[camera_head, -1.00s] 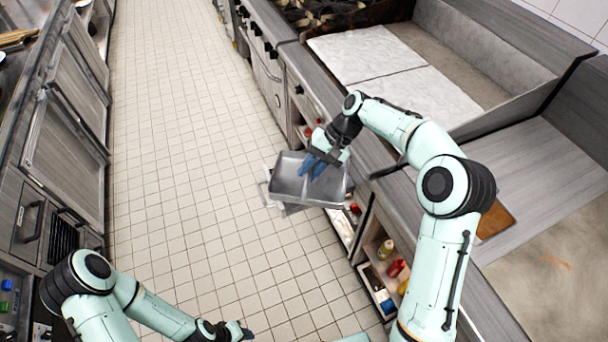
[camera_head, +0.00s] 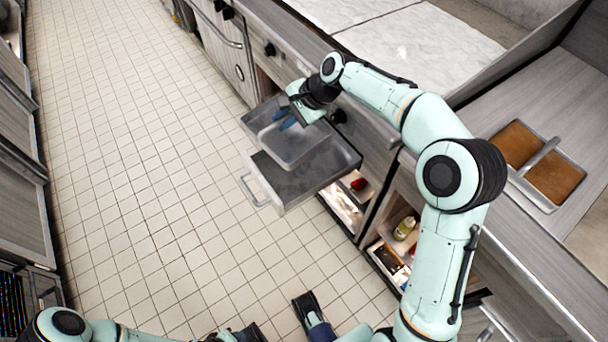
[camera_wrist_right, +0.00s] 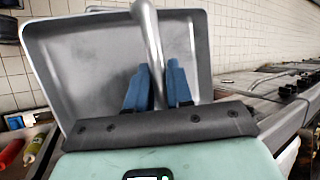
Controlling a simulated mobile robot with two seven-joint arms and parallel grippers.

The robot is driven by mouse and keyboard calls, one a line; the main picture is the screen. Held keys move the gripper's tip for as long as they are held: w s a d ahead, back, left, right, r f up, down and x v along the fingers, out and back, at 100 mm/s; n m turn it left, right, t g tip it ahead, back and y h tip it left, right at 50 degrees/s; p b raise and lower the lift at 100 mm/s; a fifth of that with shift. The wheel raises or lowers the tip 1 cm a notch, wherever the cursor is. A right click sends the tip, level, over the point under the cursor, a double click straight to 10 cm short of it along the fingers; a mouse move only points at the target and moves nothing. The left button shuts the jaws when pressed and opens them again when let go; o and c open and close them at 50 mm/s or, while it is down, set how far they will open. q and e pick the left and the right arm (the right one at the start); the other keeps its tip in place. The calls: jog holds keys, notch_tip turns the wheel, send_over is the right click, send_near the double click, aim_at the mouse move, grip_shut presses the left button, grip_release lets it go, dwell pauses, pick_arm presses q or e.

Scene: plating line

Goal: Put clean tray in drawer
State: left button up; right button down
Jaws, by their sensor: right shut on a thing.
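The clean tray (camera_head: 300,148) is a grey metal pan with a raised bar across it. My right gripper (camera_head: 287,120) is shut on that bar with its blue fingertips, also seen in the right wrist view (camera_wrist_right: 158,88). In that view the tray (camera_wrist_right: 90,70) spreads out beyond the fingers and its bar (camera_wrist_right: 148,28) runs between them. My left gripper (camera_head: 240,334) is low at the bottom edge, partly cut off.
The drawer's handle (camera_head: 255,190) faces the tiled aisle, which is clear. Shelves with bottles (camera_head: 404,228) are right of the drawer. A tray of brown food (camera_head: 540,165) sits on the counter. Cabinets line the far left.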

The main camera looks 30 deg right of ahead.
jog(key=shift+w+d+f+m+t+h+b, duration=0.3)
jog(key=shift+w+d+f+m+b, duration=0.1)
jog(key=shift+f+m+b, duration=0.3)
jog(key=shift+w+d+f, duration=0.1)
jog(key=shift+w, duration=0.05)
notch_tip(320, 180, down, 19)
jog(key=b, duration=0.5)
jog(key=shift+b, duration=0.3)
pick_arm(q)
jog(key=w+a+f+t+y, duration=0.1)
jog(key=w+a+f+t, duration=0.1)
jog(key=w+a+f, duration=0.2)
jog(key=w+f, duration=0.3)
jog(key=f, duration=0.2)
jog(key=shift+w+a+f+n, duration=0.15)
jog(key=shift+w+n, duration=0.1)
jog(key=shift+n, duration=0.05)
pick_arm(e)
jog(key=shift+f, duration=0.2)
jog(key=shift+f, duration=0.1)
jog(key=c, duration=1)
grip_release()
pick_arm(q)
jog(key=shift+s, duration=0.1)
